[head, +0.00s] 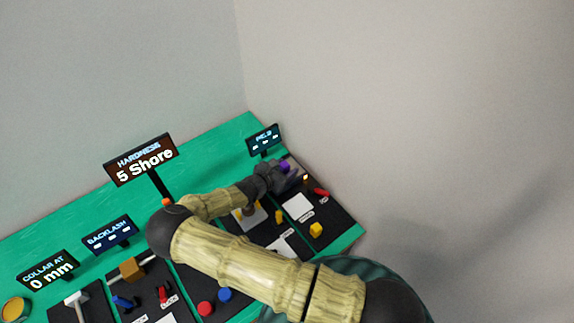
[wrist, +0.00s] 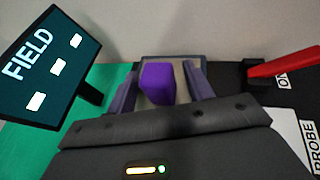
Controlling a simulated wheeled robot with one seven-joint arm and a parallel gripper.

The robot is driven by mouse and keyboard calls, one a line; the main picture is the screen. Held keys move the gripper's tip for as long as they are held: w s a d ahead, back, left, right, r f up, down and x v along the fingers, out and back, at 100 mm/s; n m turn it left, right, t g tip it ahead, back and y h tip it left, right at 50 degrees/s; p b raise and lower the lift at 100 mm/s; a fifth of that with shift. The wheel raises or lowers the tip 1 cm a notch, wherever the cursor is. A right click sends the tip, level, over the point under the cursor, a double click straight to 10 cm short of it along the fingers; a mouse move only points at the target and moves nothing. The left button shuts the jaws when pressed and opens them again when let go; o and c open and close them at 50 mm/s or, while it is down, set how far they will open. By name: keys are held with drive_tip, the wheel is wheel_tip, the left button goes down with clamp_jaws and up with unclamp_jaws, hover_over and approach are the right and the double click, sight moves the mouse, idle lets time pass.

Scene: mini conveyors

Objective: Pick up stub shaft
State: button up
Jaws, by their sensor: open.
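My gripper (wrist: 161,86) is open, with one dark finger on each side of a purple block (wrist: 158,83) in the wrist view. A gap shows between the block and each finger. The block sits at a pale, framed tray (wrist: 200,62). In the head view my gripper (head: 286,177) is at the far right end of the bench, and the purple block (head: 284,166) shows beside it. No part is labelled as a stub shaft, so I cannot tell for sure whether the purple block is it.
A sign reading FIELD (wrist: 45,65) stands close on the left in the wrist view. A red lever-like part (wrist: 285,66) lies to the right. A yellow block (head: 316,229) and white cards (head: 297,206) lie on the dark mat. The wall is close behind.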

sight(285, 163)
idle(0.5)
clamp_jaws()
drive_tip(key=shift+r, duration=0.15)
wheel_tip(285, 163, up, 10)
drive_tip(key=shift+f+b, duration=0.1)
drive_tip(key=shift+b, duration=1.1)
